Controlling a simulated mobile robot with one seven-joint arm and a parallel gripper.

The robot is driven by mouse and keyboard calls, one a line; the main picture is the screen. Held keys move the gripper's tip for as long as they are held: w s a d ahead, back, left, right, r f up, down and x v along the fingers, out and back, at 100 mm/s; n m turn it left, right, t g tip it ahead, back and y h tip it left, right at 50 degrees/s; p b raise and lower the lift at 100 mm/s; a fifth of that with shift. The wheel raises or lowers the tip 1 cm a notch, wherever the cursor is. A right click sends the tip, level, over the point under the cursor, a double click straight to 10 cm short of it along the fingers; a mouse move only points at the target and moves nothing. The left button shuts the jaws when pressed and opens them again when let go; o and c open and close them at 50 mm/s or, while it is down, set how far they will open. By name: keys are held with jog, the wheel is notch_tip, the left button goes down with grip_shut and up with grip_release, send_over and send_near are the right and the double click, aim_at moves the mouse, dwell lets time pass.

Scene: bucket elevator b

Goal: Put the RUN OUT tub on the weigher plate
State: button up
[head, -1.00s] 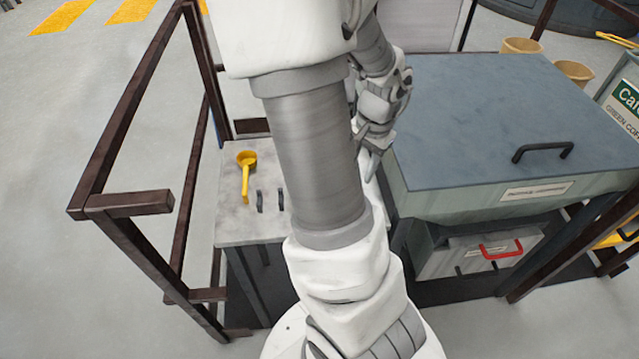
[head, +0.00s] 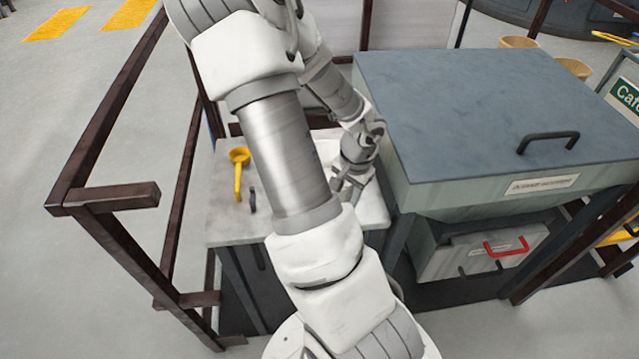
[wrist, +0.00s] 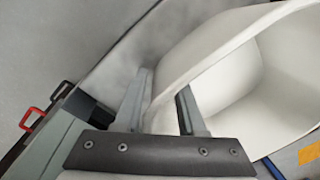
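A white, open-topped tub (wrist: 225,75) fills the right of the wrist view, its mouth tilted toward the right of the picture. I see no lettering on it. My gripper (wrist: 165,85) has one finger outside the tub's near wall and one inside its mouth. The fingers stand apart with the wall between them; I cannot tell whether they press on it. In the head view my gripper (head: 349,188) is low over the right part of a pale table, and my arm hides much of the area. I cannot make out the weigher plate for certain.
A yellow scoop (head: 238,170) and a dark handle (head: 252,200) are on the pale table (head: 225,225). A large grey-lidded bin (head: 480,110) stands close right of my gripper, above a drawer with a red handle (head: 507,247). Brown railings (head: 110,110) stand at left.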

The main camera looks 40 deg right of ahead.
grip_shut()
dwell(1.5)
